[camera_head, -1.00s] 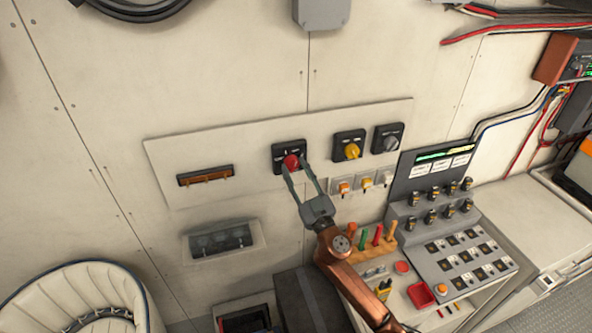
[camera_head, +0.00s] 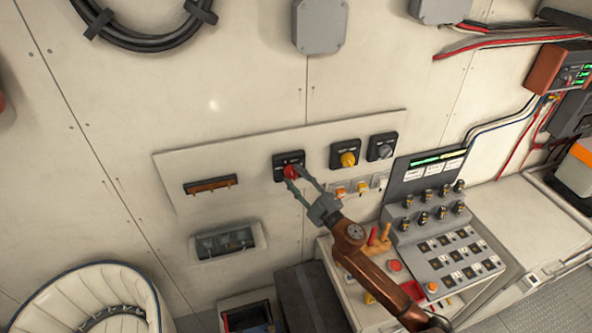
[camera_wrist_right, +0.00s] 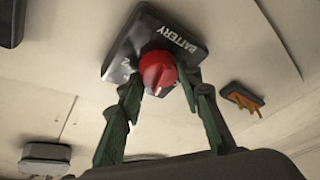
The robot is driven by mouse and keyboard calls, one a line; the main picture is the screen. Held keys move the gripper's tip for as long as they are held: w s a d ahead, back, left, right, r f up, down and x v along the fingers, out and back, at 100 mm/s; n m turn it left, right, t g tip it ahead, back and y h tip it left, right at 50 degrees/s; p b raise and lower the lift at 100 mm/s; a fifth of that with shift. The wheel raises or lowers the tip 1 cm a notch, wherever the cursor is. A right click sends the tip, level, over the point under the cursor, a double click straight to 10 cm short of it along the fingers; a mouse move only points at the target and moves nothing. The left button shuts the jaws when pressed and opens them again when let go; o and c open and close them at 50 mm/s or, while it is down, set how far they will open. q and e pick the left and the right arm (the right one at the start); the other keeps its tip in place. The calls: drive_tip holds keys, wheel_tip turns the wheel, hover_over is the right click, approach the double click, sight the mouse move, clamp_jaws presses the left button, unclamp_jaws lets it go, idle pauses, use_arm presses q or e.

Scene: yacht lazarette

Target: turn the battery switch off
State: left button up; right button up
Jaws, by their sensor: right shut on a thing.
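The battery switch is a red round knob (camera_head: 291,172) on a black square plate (camera_head: 287,160) on the white wall panel. In the right wrist view the red knob (camera_wrist_right: 157,70) sits under a plate (camera_wrist_right: 150,42) lettered BATTERY, with a white mark on the knob's lower side. My right gripper (camera_head: 296,174) reaches up to the knob, its fingers on both sides of it and shut on it. In the right wrist view the fingers of my right gripper (camera_wrist_right: 160,85) flank the knob. My left gripper is not in view.
A yellow knob (camera_head: 348,159) and a grey knob (camera_head: 384,151) sit to the right on the same panel (camera_head: 230,148). Below them are small switches (camera_head: 360,187). A sloped console (camera_head: 440,240) stands at lower right, near my right arm. A white seat (camera_head: 95,285) is at lower left.

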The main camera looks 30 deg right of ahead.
drive_tip(key=n+p, duration=0.2)
drive_tip(key=r+n+g+p, duration=0.1)
drive_tip(key=n+p, duration=0.1)
drive_tip(key=shift+y, duration=0.4)
drive_tip(key=shift+f+n+g+p, duration=0.1)
drive_tip(key=shift+n+g+p, duration=0.4)
drive_tip(key=shift+n+p, duration=0.35)
drive_tip(key=shift+n+g, duration=0.3)
drive_tip(key=shift+n, duration=0.45)
drive_tip(key=shift+f+n+g+h, duration=0.1)
drive_tip(key=shift+n+g+h, duration=0.2)
drive_tip(key=shift+n+g, duration=0.55)
drive_tip(key=shift+n+t, duration=0.25)
drive_tip(key=shift+n, duration=0.1)
drive_tip(key=o, duration=1.2)
drive_tip(key=shift+w, duration=0.1)
drive_tip(key=shift+c, duration=0.2)
